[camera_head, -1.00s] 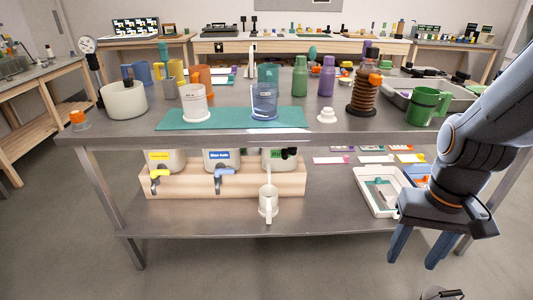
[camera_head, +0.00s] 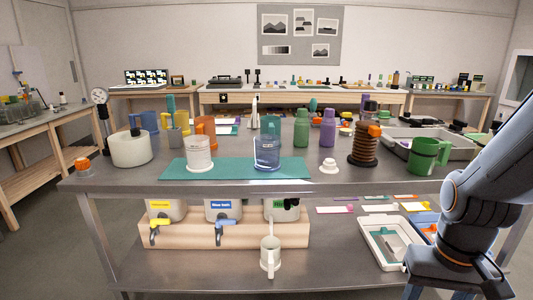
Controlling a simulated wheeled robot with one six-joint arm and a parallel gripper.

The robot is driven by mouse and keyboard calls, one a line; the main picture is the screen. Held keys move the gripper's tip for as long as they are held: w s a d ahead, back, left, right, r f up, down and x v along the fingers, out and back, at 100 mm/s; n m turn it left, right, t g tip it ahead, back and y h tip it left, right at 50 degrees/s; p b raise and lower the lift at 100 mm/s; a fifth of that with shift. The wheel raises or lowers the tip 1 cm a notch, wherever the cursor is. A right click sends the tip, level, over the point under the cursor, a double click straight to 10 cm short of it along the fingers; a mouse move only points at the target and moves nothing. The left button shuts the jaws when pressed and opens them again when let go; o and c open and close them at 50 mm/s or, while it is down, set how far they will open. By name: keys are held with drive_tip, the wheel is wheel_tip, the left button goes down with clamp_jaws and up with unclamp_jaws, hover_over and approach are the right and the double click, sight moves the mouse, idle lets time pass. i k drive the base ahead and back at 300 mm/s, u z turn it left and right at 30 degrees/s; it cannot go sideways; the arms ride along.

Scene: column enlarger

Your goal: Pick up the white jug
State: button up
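A white jug (camera_head: 270,257) with a handle facing me stands upright on the lower shelf (camera_head: 200,275), in front of the wooden block with taps. My gripper (camera_head: 450,292) is at the bottom right, to the right of the jug and apart from it. The fingers are spread and hold nothing that I can see; their tips are cut off by the frame edge. A pale, clear-walled beaker (camera_head: 199,153) and a blue clear jug (camera_head: 266,152) stand on the teal mat (camera_head: 225,174) on the table top.
The wooden block (camera_head: 230,238) with several tapped containers stands behind the jug. The table top (camera_head: 340,185) overhangs the shelf. A white tray (camera_head: 390,243) lies to the right on the shelf. A table leg (camera_head: 105,250) is at the left. A green mug (camera_head: 427,155) stands above right.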

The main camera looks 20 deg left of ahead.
sight(270, 261)
drive_tip(key=k, duration=1.2)
drive_tip(key=u, duration=0.8)
drive_tip(key=i, duration=1.3)
drive_tip(key=z, duration=0.25)
